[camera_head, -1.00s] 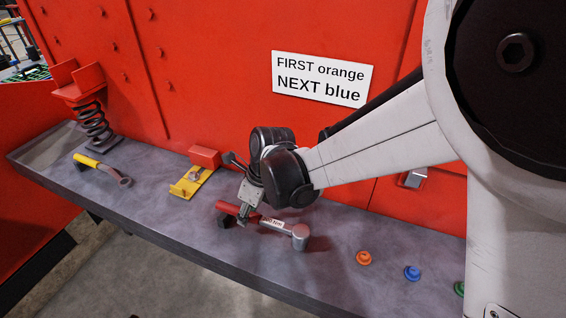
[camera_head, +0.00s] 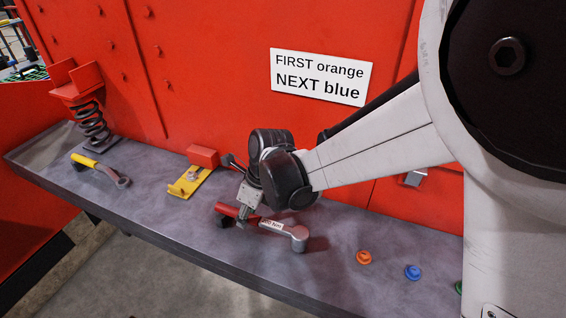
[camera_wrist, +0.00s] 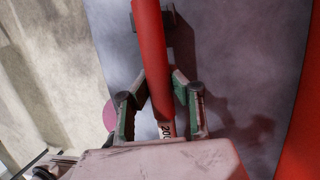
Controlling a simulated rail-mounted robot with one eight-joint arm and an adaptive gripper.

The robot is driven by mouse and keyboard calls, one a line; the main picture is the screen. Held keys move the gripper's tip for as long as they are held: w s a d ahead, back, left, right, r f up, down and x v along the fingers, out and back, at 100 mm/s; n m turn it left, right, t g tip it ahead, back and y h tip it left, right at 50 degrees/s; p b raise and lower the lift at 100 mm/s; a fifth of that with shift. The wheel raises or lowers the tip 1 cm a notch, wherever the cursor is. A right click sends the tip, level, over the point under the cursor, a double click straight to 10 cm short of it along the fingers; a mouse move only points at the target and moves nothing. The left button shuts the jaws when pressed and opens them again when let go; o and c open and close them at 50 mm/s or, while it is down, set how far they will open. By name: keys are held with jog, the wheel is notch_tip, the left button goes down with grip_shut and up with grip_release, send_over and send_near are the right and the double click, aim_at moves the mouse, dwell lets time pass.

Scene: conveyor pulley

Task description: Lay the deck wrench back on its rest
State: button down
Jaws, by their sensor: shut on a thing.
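A wrench with a red handle (camera_head: 228,210), a white label and a grey head (camera_head: 299,237) is at the front middle of the grey bench. My gripper (camera_wrist: 160,108) is shut on its red handle, one finger on each side, near the label. The head view also shows my gripper (camera_head: 243,219) low over the bench. A small dark block (camera_head: 224,221), also in the wrist view (camera_wrist: 181,32), sits by the handle's far end. I cannot tell whether the handle touches it. A second wrench with a yellow grip (camera_head: 86,160) lies at the left.
The grey bench (camera_head: 190,222) runs along a red wall with a sign (camera_head: 320,77). A yellow bracket (camera_head: 187,184) stands behind left of my gripper, a spring (camera_head: 94,126) at far left. Orange (camera_head: 364,257) and blue (camera_head: 412,272) buttons are at right.

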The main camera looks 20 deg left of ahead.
jog(key=shift+f+b, duration=0.35)
jog(key=shift+f, duration=0.1)
jog(key=c, duration=1.6)
grip_release()
jog(key=shift+p+v, duration=2.1)
jog(key=shift+v, duration=1.85)
jog(key=shift+r, duration=0.1)
